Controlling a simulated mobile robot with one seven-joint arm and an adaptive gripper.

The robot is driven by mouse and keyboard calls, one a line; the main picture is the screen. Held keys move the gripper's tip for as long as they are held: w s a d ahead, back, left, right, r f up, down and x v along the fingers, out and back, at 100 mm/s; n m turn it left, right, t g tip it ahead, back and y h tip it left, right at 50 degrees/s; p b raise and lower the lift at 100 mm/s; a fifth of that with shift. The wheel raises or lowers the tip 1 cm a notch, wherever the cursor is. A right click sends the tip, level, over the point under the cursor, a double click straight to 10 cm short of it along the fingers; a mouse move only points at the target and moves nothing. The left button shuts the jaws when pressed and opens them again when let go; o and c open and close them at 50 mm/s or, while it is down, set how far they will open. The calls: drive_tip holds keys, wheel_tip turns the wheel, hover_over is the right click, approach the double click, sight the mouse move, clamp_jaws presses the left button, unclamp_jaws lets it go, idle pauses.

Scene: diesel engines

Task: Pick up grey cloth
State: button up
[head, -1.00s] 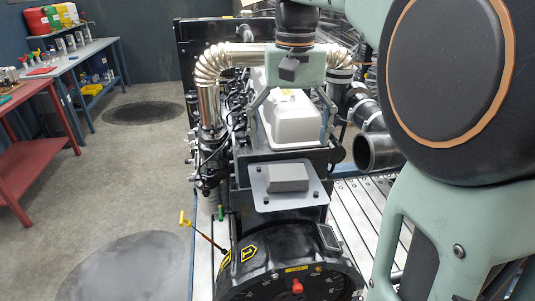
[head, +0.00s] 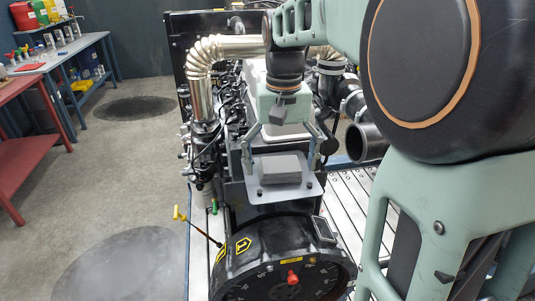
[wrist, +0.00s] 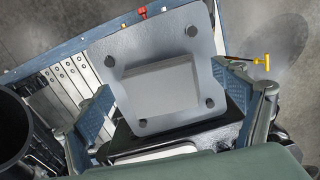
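The grey cloth (head: 279,171) looks like a flat, folded rectangular block. It lies on a light grey plate (head: 296,193) with dark round studs at its corners, on top of the engine. In the wrist view the cloth (wrist: 160,88) sits near the middle of the plate (wrist: 188,122). My gripper (head: 288,153) is open and empty, pointing down above the cloth. In the wrist view its fingers stand wide apart on either side of the cloth, and I see no contact.
A black round housing (head: 283,252) with a red knob stands in front of the plate. A yellow-handled dipstick (head: 198,227) sticks out at its left. A silver bent pipe (head: 200,75) and a dark open pipe (head: 367,142) flank the engine.

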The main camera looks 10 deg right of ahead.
drive_tip(key=c, duration=1.1)
drive_tip(key=shift+r, duration=0.15)
drive_tip(key=shift+r, duration=0.25)
wheel_tip(320, 180, up, 2)
drive_tip(key=a+r, duration=0.1)
drive_tip(key=w+a+r, duration=0.1)
drive_tip(key=r, duration=0.1)
drive_tip(key=a+r, duration=0.1)
drive_tip(key=r, duration=0.1)
drive_tip(key=shift+w+a+r+p, duration=0.1)
drive_tip(key=shift+w+a+p, duration=0.2)
drive_tip(key=shift+a, duration=0.1)
drive_tip(key=w+a+r, duration=0.1)
drive_tip(key=a, duration=0.2)
drive_tip(key=w+a+r, duration=0.1)
drive_tip(key=a+r, duration=0.1)
drive_tip(key=a, duration=0.1)
drive_tip(key=w+a+r+p, duration=0.1)
drive_tip(key=a+r, duration=0.1)
drive_tip(key=a, duration=0.1)
drive_tip(key=shift+w+a, duration=0.1)
drive_tip(key=shift+w, duration=0.15)
